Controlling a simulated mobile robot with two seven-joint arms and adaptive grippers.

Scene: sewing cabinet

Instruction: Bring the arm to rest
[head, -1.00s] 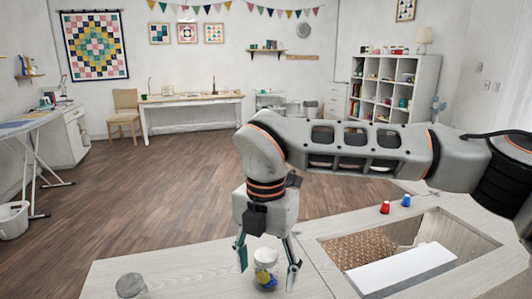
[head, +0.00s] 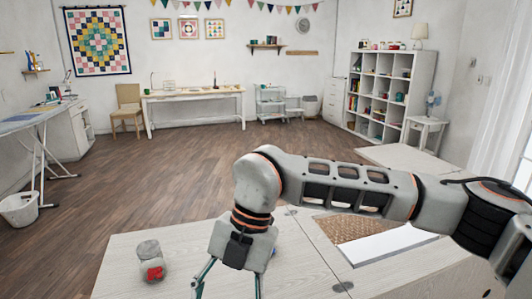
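My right gripper (head: 228,288) hangs down over the front of the pale wooden cabinet top (head: 120,272). Its two fingers are spread, nothing shows between them, and the tips run off the bottom edge. A small clear jar with a grey top and something red in it (head: 150,262) stands on the cabinet top to the left of the gripper, apart from it. A bit of blue (head: 275,251) shows just right of the gripper's body; the rest of that thing is hidden. My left gripper is out of view.
An opening in the cabinet top holds a brown patterned surface (head: 345,229) and a white panel (head: 390,242) at right, partly behind my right arm. Beyond is open wooden floor (head: 150,190), with an ironing board (head: 30,122), a bin (head: 18,209) and a shelf unit (head: 385,95).

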